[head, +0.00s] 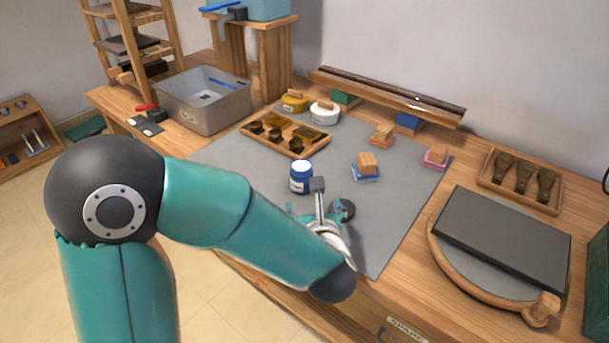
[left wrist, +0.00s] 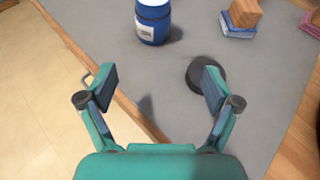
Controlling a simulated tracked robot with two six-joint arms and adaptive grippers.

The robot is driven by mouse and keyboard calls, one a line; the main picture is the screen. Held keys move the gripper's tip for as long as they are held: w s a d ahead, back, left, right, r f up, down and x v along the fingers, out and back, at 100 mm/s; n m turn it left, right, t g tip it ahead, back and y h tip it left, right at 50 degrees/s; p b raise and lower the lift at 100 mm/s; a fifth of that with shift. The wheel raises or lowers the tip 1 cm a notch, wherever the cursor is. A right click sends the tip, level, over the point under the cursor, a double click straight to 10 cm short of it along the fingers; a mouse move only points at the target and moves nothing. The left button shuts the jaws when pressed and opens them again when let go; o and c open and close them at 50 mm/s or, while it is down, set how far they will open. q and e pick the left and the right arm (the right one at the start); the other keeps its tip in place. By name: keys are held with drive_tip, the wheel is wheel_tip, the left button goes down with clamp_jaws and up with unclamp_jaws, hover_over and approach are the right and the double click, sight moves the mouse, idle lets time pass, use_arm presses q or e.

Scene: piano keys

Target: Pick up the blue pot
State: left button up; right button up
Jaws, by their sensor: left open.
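The blue pot (head: 301,178) is a small blue jar with a white lid and a pale label, standing upright on the grey mat (head: 395,215). In the left wrist view the blue pot (left wrist: 153,22) stands at the top, ahead of the fingers and apart from them. My left gripper (head: 322,195) is just to the right and near side of the pot in the head view. In the left wrist view my left gripper (left wrist: 157,85) is open, with nothing between its fingers. My right gripper is not in view.
A wooden tray with dark pieces (head: 286,134) lies behind the pot. A wooden block on a blue pad (head: 366,167) stands to its right. A dark round thing (left wrist: 190,74) sits by my right-hand finger. The mat's middle has free room.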

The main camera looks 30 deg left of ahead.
sight(302, 186)
use_arm(q)
drive_tip(key=x, duration=0.7)
drive_tip(key=a+p+x, duration=0.1)
drive_tip(key=x, duration=0.2)
drive_tip(key=shift+s+a, duration=0.1)
drive_tip(key=shift+a, duration=0.2)
drive_tip(key=p+x, duration=0.1)
drive_tip(key=x, duration=0.3)
drive_tip(key=shift+w+a+f, duration=0.2)
drive_tip(key=shift+w+a, duration=0.15)
drive_tip(key=shift+w, duration=0.05)
clamp_jaws()
